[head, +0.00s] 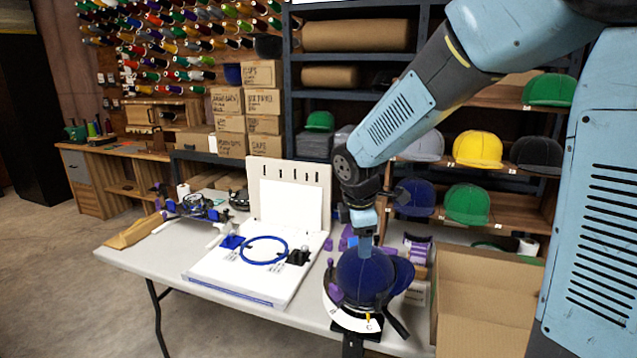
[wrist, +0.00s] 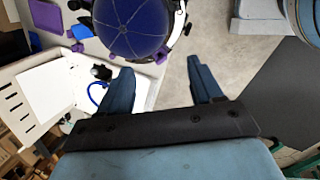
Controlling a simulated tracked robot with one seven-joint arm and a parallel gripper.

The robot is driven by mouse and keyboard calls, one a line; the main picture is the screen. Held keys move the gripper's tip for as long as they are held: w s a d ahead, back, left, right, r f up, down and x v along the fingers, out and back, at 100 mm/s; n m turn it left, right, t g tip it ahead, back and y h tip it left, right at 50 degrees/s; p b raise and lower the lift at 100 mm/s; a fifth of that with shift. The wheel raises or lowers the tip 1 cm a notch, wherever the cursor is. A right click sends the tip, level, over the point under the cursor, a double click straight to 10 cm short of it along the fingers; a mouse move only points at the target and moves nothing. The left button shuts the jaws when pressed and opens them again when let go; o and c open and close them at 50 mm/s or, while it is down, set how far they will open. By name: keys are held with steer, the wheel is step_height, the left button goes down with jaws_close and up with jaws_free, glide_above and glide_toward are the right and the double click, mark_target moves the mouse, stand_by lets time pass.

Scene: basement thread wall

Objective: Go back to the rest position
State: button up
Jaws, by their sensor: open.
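My gripper (wrist: 162,92) is open in the wrist view, its two blue fingers apart with nothing between them. In the head view my arm reaches down from the upper right, and my gripper (head: 364,232) is just above a navy cap (head: 362,278). The cap sits on a round cap holder (head: 345,318) at the table's front edge. The wrist view shows the cap's crown (wrist: 130,22) beyond the left finger; I cannot tell whether they touch. The gripper's fingertips are hard to make out in the head view.
A white board (head: 225,280) with a blue hoop (head: 263,250) lies on the grey table (head: 140,262), left of the cap. An open cardboard box (head: 485,300) stands on the right. Shelves of caps (head: 478,149) stand behind. Open floor (head: 60,270) lies left of the table.

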steer(key=s+d+r+m+t, duration=0.1)
steer(key=s+d+r+m, duration=0.3)
steer(key=s+m, duration=0.2)
steer(key=s+d+r+m+t, duration=0.1)
steer(key=s+d+r+m, duration=0.3)
steer(key=s, duration=0.4)
steer(key=s+d+r+m+y, duration=0.1)
steer(key=s+d+r+m, duration=0.4)
steer(key=m, duration=0.4)
steer(key=shift+s+d+t, duration=0.25)
steer(key=shift+s+t, duration=0.15)
steer(key=shift+s, duration=0.5)
